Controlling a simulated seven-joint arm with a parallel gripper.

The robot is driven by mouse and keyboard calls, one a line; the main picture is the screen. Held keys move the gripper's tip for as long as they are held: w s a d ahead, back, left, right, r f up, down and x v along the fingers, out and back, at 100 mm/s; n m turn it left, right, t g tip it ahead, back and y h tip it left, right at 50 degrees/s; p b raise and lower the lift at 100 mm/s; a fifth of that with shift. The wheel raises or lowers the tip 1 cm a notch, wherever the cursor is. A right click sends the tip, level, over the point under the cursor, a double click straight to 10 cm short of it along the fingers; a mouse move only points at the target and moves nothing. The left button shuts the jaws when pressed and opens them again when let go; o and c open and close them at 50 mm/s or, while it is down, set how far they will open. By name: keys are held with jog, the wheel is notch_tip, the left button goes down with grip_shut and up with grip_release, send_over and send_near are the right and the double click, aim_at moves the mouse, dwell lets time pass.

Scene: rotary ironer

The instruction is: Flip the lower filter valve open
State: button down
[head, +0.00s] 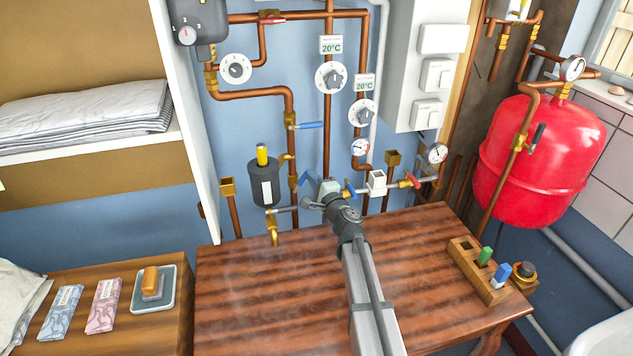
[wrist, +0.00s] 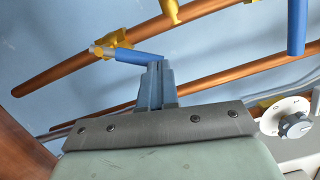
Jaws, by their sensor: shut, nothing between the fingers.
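The lower filter valve has a brass body on a copper pipe and a blue lever. My gripper (head: 323,186) is at the lever's free end. Its fingertips (wrist: 158,66) are together and empty, overlapping the lever tip in the picture. I cannot tell whether they touch it.
Another blue lever (head: 310,125) sticks out sideways higher on the same pipe. Right of my gripper are a white valve block (head: 377,180) and a red lever (head: 412,180). Copper pipes crowd the blue wall. The wooden table (head: 270,300) below is mostly clear.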

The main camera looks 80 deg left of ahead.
aim_at(304, 177)
jog(key=s+n, duration=0.1)
jog(key=s+r+n, duration=0.1)
jog(key=n, duration=0.1)
jog(key=shift+s+r+n+h, duration=0.3)
jog(key=shift+s, duration=0.25)
dwell(0.6)
